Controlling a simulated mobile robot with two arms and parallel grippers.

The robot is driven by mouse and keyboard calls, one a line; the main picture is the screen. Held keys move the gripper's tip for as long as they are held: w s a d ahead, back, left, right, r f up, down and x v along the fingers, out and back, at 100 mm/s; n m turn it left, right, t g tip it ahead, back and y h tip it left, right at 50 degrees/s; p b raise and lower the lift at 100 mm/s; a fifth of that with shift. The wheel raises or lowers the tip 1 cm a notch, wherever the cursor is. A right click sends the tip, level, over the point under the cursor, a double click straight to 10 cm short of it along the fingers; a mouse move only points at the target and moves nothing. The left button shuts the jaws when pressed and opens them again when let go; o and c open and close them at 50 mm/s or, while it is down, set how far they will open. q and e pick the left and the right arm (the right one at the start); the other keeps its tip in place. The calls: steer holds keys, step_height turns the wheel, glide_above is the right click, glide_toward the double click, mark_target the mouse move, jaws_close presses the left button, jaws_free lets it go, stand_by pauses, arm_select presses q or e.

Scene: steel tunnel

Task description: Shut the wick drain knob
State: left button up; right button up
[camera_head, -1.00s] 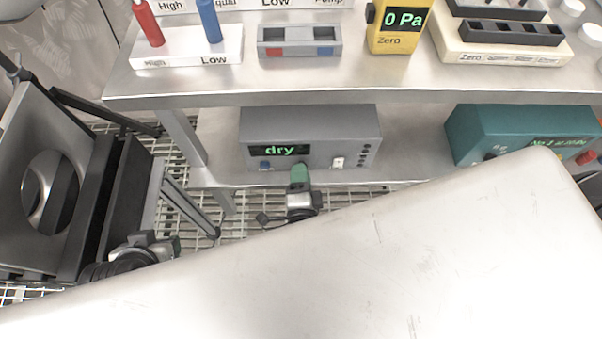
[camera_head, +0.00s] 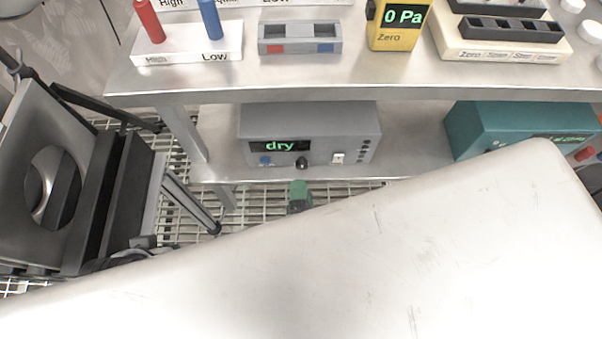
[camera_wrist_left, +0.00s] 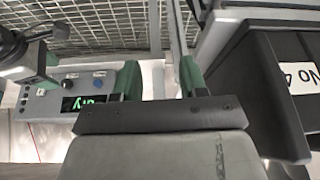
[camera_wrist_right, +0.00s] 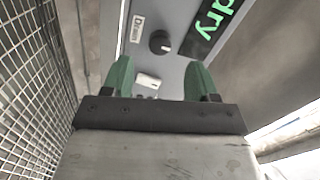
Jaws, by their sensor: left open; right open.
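The grey unit (camera_head: 310,122) with a green "dry" display stands on the lower shelf. Its front has a black knob (camera_head: 302,163), which I take for the drain knob. In the right wrist view this knob (camera_wrist_right: 159,41) carries a short white mark beside a small white label, too blurred to read surely. My right gripper (camera_wrist_right: 160,76) is open and empty, apart from the knob and facing it; one green fingertip (camera_head: 299,190) shows in the head view. My left gripper (camera_wrist_left: 159,78) is open and empty beside the unit (camera_wrist_left: 45,102); the white panel mostly hides it in the head view.
A blue knob (camera_head: 265,160) and a white switch (camera_head: 338,158) flank the black knob. A teal unit (camera_head: 490,125) stands to the right. The upper shelf (camera_head: 350,78) overhangs the unit. A dark framed stand (camera_head: 95,200) is at left. A large white surface (camera_head: 330,260) fills the foreground.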

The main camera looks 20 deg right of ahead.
arm_select(q)
steer(key=shift+s+a+g, duration=0.2)
steer(key=shift+s+g, duration=0.2)
steer(key=shift+s, duration=0.25)
arm_select(e)
steer(key=v, duration=0.5)
steer(key=shift+s, duration=0.1)
